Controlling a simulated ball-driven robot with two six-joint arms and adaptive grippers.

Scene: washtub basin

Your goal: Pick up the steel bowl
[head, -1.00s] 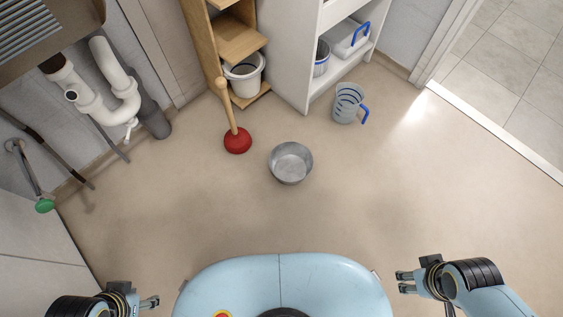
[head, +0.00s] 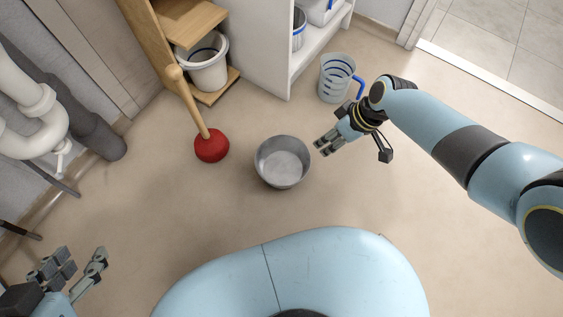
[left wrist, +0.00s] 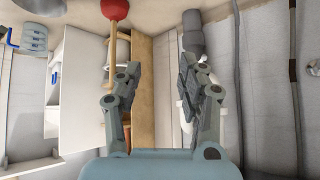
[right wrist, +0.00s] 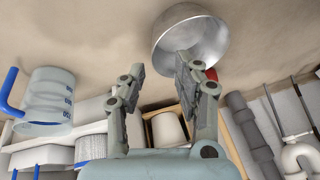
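The steel bowl (head: 283,162) stands upright and empty on the floor, in the middle of the head view. It also shows at the top of the right wrist view (right wrist: 192,36) and in part at the top left of the left wrist view (left wrist: 42,6). My right gripper (head: 322,146) is just right of the bowl, with its fingers pointing towards it; it looks apart from the bowl. Its fingers are spread with nothing between them in the right wrist view (right wrist: 160,75). My left gripper (head: 84,258) is open and empty at the lower left, far from the bowl.
A red plunger (head: 211,146) stands left of the bowl. A measuring jug (head: 336,80) with a blue handle stands behind my right gripper. A wooden shelf with a white bucket (head: 203,66) and a white cabinet (head: 262,45) stand at the back.

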